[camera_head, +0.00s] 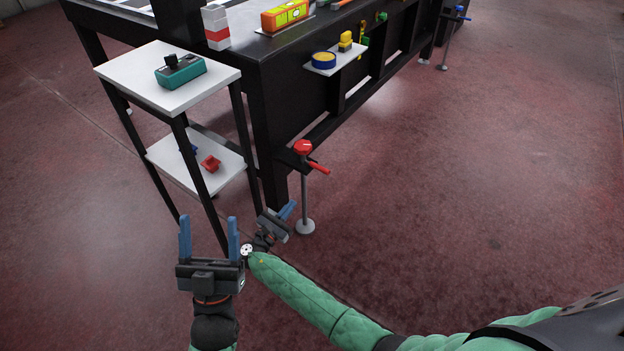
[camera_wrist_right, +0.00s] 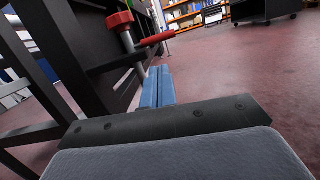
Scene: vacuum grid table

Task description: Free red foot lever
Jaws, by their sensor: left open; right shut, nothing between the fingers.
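The red foot lever (camera_head: 319,168) sticks out to the right from under a red knob (camera_head: 303,147) on a black bracket at the corner of the black table. A metal rod runs down from it to a round foot on the floor. In the right wrist view the red lever (camera_wrist_right: 158,38) and knob (camera_wrist_right: 120,20) are beyond the fingertips. My right gripper (camera_head: 287,210) is shut and empty, below and left of the lever, apart from it; its blue fingers (camera_wrist_right: 157,85) touch each other. My left gripper (camera_head: 209,237) is open and empty, further left, fingers up.
A small white-topped side table (camera_head: 210,84) with a teal device (camera_head: 181,72) stands left of the black table (camera_head: 262,125). Its lower shelf (camera_head: 228,172) carries a red part (camera_head: 210,163). A blue-handled foot (camera_head: 456,12) is at the far right. The floor (camera_head: 470,170) right of the table is clear.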

